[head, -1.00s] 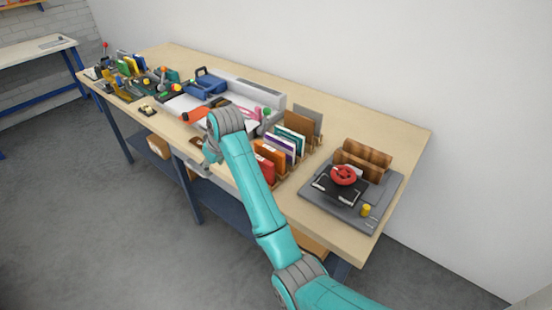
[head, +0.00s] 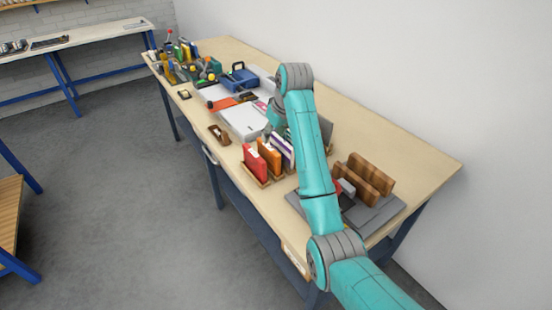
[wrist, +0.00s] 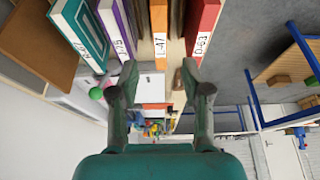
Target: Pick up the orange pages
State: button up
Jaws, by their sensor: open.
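The orange pages (head: 269,156), a thin upright orange volume, stand in a wooden rack on the workbench, between a red volume (head: 254,163) and a purple-and-white one (head: 281,150). In the wrist view the orange pages (wrist: 159,28) carry a white label reading L-47. My gripper (wrist: 160,80) is open and empty, its two fingers apart and pointing toward the row, with the orange spine lined up between them. In the head view my gripper (head: 273,126) is just behind the row, partly hidden by my arm.
A teal volume (wrist: 82,32) and a brown one (wrist: 38,42) stand beyond the purple one. A tape dispenser (head: 219,134) and a white device (head: 245,121) are left of the rack. A wooden holder (head: 370,175) stands right. Clear floor lies in front of the bench.

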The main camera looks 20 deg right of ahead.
aim_at(269, 147)
jog(key=x, duration=0.3)
jog(key=shift+d, duration=0.15)
jog(key=shift+x, duration=2.85)
jog(key=shift+f, duration=0.2)
grip_shut()
